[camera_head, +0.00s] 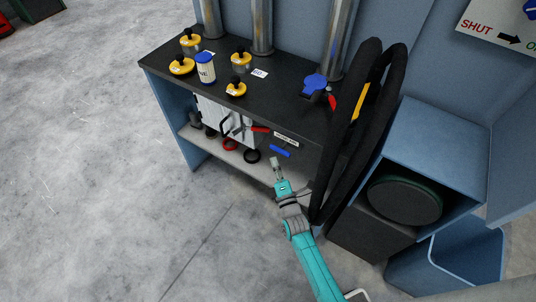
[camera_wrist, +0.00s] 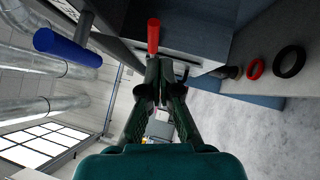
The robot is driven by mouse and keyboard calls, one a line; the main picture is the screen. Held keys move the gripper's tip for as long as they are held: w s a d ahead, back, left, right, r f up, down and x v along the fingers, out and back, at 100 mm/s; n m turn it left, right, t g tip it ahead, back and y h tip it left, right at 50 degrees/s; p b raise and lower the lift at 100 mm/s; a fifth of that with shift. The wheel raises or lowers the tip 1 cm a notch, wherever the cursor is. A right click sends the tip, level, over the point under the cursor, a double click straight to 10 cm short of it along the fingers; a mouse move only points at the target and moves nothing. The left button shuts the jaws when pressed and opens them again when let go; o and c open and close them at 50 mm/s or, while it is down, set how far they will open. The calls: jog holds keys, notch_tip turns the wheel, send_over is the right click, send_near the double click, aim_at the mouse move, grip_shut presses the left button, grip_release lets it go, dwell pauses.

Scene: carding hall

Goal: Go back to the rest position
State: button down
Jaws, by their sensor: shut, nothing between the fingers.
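My gripper (camera_head: 275,162) is at the end of my teal arm, in front of the dark workbench (camera_head: 160,58) in the head view. It also shows in the wrist view (camera_wrist: 161,66), with its two dark fingers closed together and nothing between them. A red handle (camera_wrist: 153,36) shows just past the fingertips in the wrist view; I cannot tell whether they touch it. A blue handle (camera_head: 281,151) lies close to my gripper in the head view and shows at the upper left in the wrist view (camera_wrist: 67,47).
Yellow-and-black knobbed weights (camera_head: 181,66) and a white-and-blue can (camera_head: 205,69) stand on the benchtop. A red ring (camera_head: 230,144) and a black ring (camera_head: 252,156) are at the lower shelf. Black hoses (camera_head: 354,130) and a blue cabinet (camera_head: 430,140) stand right.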

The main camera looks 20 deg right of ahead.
jog(key=shift+s+d+f, duration=0.15)
jog(key=shift+s+d, duration=0.1)
jog(key=shift+s, duration=0.55)
jog(key=shift+s+d+f, duration=0.15)
jog(key=shift+s+d, duration=0.05)
jog(key=shift+s, duration=0.6)
jog(key=s+a+r+m+g+y, duration=0.2)
jog(key=s+m, duration=0.7)
jog(key=s, duration=1.5)
jog(key=s+a+r+m+g, duration=0.2)
jog(key=s+r+m+g, duration=0.1)
jog(key=s+r+m, duration=0.7)
jog(key=s+r, duration=0.4)
jog(key=s, duration=0.3)
jog(key=shift+s+a, duration=0.35)
jog(key=shift+a, duration=0.05)
